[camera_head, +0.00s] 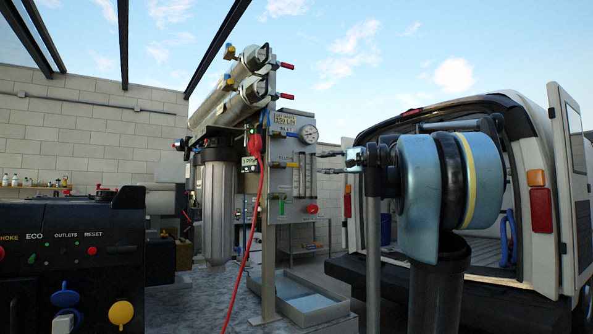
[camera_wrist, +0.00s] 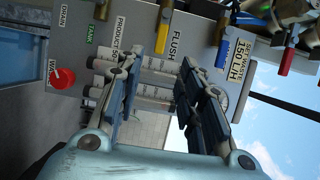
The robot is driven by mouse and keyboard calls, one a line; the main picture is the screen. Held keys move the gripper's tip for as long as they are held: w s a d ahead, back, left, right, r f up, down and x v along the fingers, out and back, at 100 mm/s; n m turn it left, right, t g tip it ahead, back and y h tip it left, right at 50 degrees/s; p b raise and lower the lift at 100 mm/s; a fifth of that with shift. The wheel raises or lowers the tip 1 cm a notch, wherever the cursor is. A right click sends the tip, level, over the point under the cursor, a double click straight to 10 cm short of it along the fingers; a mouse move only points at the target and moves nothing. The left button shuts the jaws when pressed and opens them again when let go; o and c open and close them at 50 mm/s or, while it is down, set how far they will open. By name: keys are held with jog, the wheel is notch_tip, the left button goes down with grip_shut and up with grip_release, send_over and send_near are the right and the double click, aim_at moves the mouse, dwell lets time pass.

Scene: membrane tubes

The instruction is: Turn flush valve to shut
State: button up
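The flush valve's yellow lever (camera_wrist: 162,27) shows in the wrist view beside the FLUSH label on the grey panel (camera_wrist: 195,30). The lever lies along the picture's vertical.
A pressure gauge (camera_head: 308,133) and clear flow tubes (camera_wrist: 148,88) are close to the fingers. A red knob (camera_wrist: 62,79), a blue lever (camera_wrist: 229,41) and a red lever (camera_wrist: 286,57) stick out nearby.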

aim_at(295, 165)
jog(key=x, duration=1.3)
grip_shut()
